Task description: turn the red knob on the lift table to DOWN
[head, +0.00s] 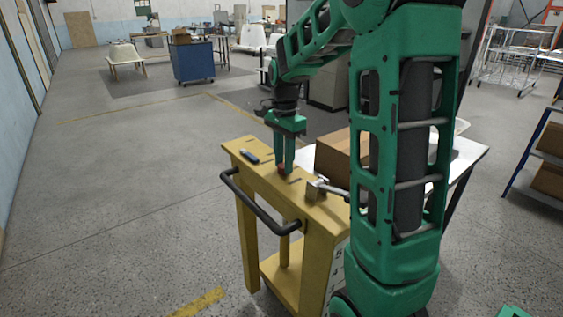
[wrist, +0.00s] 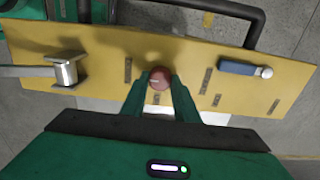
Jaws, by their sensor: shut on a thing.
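The red knob (wrist: 159,78) sits on the yellow top of the lift table (head: 244,150). A pale pointer line shows on its face, toward the left in the wrist view. My gripper (head: 282,170) points straight down over the table top. In the wrist view my gripper (wrist: 159,84) has one finger on each side of the knob, shut on it. In the head view the fingers hide most of the knob. Dark marks lie around the knob on the yellow top, but their lettering is too small to read.
A blue-handled lever (wrist: 240,69) and a metal roller bracket (wrist: 66,70) sit on the same top, either side of the knob. A black push bar (head: 262,205) runs along the table's front. A cardboard box (head: 335,160) stands close behind. Open floor lies to the left.

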